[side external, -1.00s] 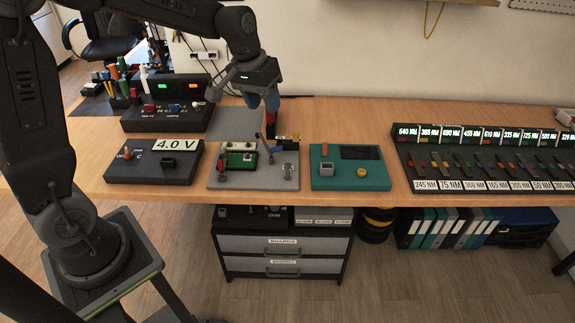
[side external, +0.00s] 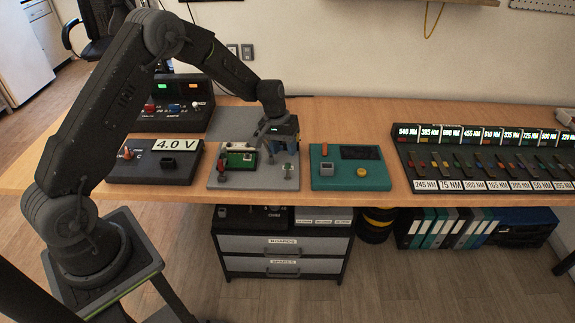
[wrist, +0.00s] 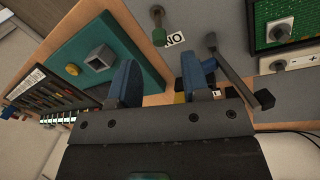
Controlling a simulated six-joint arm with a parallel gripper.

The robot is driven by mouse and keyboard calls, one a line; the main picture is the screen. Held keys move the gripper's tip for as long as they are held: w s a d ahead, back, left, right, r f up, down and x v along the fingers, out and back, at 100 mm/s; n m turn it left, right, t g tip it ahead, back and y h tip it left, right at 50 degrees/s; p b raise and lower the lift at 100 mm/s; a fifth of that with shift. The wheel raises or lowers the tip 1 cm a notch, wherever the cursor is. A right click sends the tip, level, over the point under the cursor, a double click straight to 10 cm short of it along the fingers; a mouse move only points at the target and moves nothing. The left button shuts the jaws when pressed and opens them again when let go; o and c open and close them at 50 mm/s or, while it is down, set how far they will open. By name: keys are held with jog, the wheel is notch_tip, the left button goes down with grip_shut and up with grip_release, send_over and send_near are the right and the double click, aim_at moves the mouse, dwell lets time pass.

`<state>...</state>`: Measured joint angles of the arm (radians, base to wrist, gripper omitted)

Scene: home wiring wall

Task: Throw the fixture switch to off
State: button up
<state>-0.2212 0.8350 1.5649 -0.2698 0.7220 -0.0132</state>
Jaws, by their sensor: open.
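The grey fixture (side external: 233,182) sits on the bench and holds a green board (side external: 240,158), which also shows in the wrist view (wrist: 277,22). My gripper (side external: 280,150) is over the fixture's back right part. In the wrist view my gripper (wrist: 160,77) is open, with its two blue fingers apart and nothing clearly held. A black and yellow part (wrist: 181,97) and part of a white label show low behind the fingers; my gripper hides most of them. I cannot tell the switch's position. A dark lever (wrist: 232,72) stands close by the right finger.
A teal box (side external: 350,178) stands right of the fixture. A dark box marked 4.0 V (side external: 155,165) stands left. A green-tipped post (wrist: 158,30) rises from the fixture beyond my fingers. A long labelled rack (side external: 480,160) fills the right. Bare bench lies behind the teal box.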

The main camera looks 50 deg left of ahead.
aim_at(287, 164)
jog(key=f, duration=0.4)
jog(key=d+f, duration=0.1)
jog(key=f, duration=0.1)
jog(key=shift+w+f, duration=0.25)
jog(key=shift+f, duration=0.05)
